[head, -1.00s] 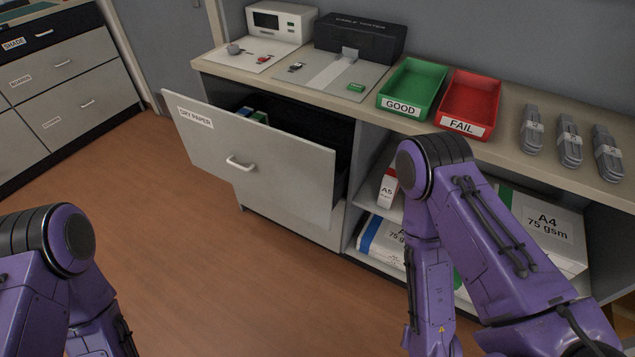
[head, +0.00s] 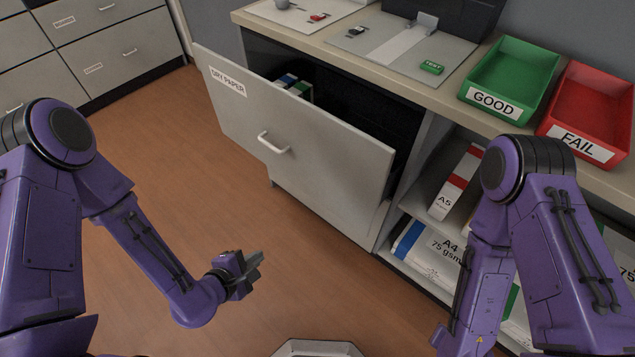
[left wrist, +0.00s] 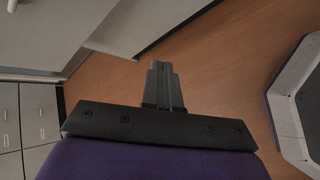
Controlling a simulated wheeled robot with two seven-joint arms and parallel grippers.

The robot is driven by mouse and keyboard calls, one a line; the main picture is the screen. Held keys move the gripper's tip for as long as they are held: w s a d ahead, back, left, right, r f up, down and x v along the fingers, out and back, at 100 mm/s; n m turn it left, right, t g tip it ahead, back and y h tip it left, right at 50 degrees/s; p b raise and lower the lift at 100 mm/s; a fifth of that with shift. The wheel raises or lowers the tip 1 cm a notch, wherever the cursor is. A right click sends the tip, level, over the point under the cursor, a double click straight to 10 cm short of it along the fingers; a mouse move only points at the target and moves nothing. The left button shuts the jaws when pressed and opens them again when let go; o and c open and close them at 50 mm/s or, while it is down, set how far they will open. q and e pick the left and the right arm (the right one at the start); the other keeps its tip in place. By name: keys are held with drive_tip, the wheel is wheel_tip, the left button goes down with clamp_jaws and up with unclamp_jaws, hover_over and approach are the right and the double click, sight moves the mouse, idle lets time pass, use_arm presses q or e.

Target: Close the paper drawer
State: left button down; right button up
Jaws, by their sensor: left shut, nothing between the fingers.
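The paper drawer (head: 320,165) stands pulled out of the grey cabinet under the counter. Its front carries a "DRY PAPER" label and a white bar handle (head: 274,143). Blue and green packs (head: 293,86) show inside behind the front. My left gripper (head: 256,262) is shut and empty, in front of and below the drawer front, apart from it. In the left wrist view the shut fingers (left wrist: 163,84) point over the wooden floor, and a pale panel, probably the drawer front, shows at the upper left. My right arm comes in at the right; its gripper is out of view.
The counter above holds a green GOOD tray (head: 509,80), a red FAIL tray (head: 592,112) and a cable tester. Open shelves with paper packs (head: 428,252) lie right of the drawer. The wooden floor (head: 150,150) before the drawer is clear.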

use_arm(q)
drive_tip(key=w+d+r+n+t+h+b, duration=0.3)
drive_tip(key=w+d+r+n+t+h, duration=0.1)
drive_tip(key=w+r+n, duration=0.15)
drive_tip(key=n+h, duration=0.3)
approach(325, 168)
drive_tip(key=shift+t, duration=0.4)
drive_tip(key=x, duration=0.7)
drive_tip(key=shift+s+d+f, duration=0.15)
use_arm(e)
wheel_tip(325, 168, down, 5)
drive_tip(key=shift+s, duration=0.15)
